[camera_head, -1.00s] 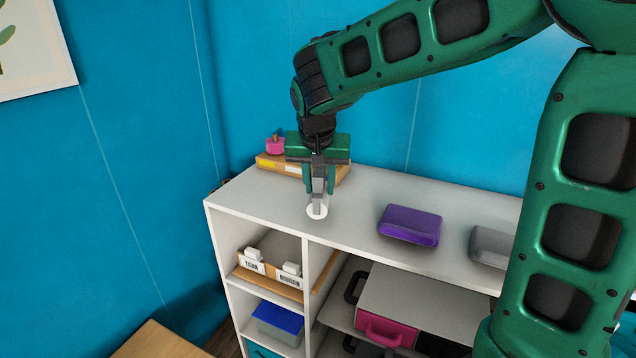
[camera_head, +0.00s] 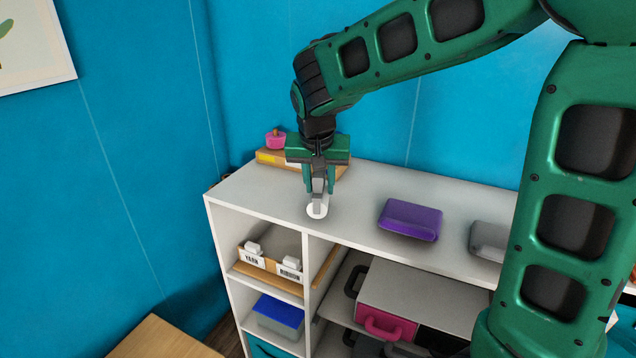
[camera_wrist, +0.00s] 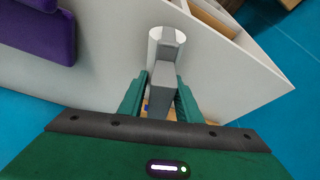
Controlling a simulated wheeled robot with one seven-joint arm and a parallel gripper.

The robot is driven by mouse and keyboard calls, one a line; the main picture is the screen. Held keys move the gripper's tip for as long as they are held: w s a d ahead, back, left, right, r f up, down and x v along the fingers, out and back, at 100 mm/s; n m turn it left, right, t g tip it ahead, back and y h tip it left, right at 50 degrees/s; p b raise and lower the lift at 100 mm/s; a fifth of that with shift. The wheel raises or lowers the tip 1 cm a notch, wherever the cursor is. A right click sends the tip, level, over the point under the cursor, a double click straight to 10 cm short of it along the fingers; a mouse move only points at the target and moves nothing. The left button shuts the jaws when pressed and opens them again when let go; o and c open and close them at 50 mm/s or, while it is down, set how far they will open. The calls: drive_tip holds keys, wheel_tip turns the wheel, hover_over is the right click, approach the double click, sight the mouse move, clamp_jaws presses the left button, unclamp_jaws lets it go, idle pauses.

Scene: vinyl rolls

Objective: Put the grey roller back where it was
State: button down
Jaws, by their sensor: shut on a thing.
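My gripper (camera_head: 318,188) is above the left part of the white shelf top, pointing down. It is shut on the grey roller (camera_head: 317,198), whose grey handle runs down between the fingers. In the wrist view the grey roller (camera_wrist: 164,72) sticks out beyond my fingertips (camera_wrist: 160,92). A pale rounded part shows at its far end, close to the shelf top. I cannot tell whether it touches the surface. The fingers hide part of the handle.
The white shelf unit (camera_head: 260,198) has a wooden box (camera_head: 268,160) with a pink item (camera_head: 275,140) behind my gripper. A purple case (camera_head: 410,218) and a grey case (camera_head: 488,240) lie to the right. The top between gripper and purple case is clear.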

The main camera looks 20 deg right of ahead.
sight(319, 173)
drive_tip(key=shift+f, duration=0.1)
idle(0.3)
drive_tip(key=shift+f, duration=0.5)
drive_tip(key=shift+f, duration=0.15)
idle(0.4)
unclamp_jaws()
idle(0.3)
idle(0.4)
drive_tip(key=shift+v, duration=4.5)
